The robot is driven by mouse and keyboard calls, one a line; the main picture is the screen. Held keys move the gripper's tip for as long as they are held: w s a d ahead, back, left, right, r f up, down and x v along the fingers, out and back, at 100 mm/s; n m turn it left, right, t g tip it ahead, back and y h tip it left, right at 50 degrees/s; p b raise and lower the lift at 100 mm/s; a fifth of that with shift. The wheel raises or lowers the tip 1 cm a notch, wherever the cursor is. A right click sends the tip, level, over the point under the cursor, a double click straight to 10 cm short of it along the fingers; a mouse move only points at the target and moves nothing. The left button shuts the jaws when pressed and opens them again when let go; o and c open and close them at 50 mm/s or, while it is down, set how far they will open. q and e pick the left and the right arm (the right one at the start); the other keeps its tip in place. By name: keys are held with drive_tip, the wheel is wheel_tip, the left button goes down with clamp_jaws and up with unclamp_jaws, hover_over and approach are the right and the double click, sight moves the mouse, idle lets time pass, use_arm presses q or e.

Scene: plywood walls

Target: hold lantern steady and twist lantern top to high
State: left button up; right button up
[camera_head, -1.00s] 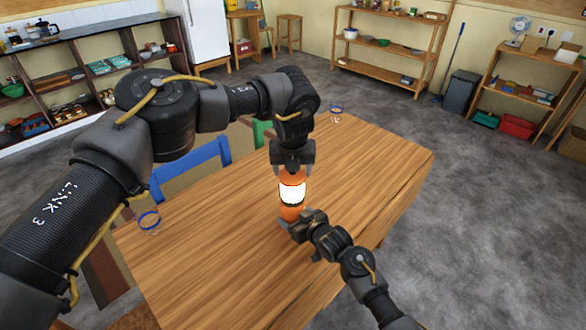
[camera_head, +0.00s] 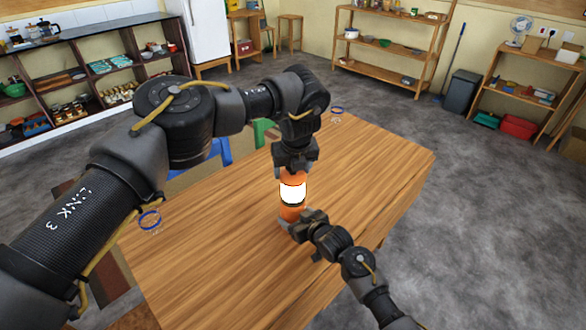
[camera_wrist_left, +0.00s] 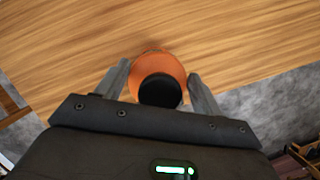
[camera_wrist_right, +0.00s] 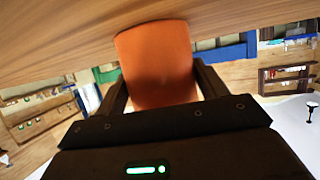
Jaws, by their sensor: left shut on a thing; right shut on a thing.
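The lantern (camera_head: 292,190) stands upright on the wooden table (camera_head: 225,265), with an orange top and base and a bright white glowing middle. My left gripper (camera_head: 293,168) comes down from above and is shut on the lantern's orange top. In the left wrist view the round orange top (camera_wrist_left: 150,66) with a black knob (camera_wrist_left: 160,90) sits between the fingers. My right gripper (camera_head: 288,222) is shut on the orange base from the front. In the right wrist view the orange base (camera_wrist_right: 157,62) fills the space between the fingers.
A blue-rimmed glass (camera_head: 150,221) stands at the table's left edge and another (camera_head: 337,111) at its far end. A blue chair (camera_head: 205,155) and a green chair (camera_head: 263,130) are behind the table. The table's right side is clear.

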use_arm(q)
drive_tip(key=o, duration=1.1)
use_arm(e)
drive_tip(key=shift+f, duration=0.1)
use_arm(q)
drive_tip(key=v, duration=1.2)
use_arm(e)
drive_tip(key=o, duration=1.1)
drive_tip(key=v, duration=1.2)
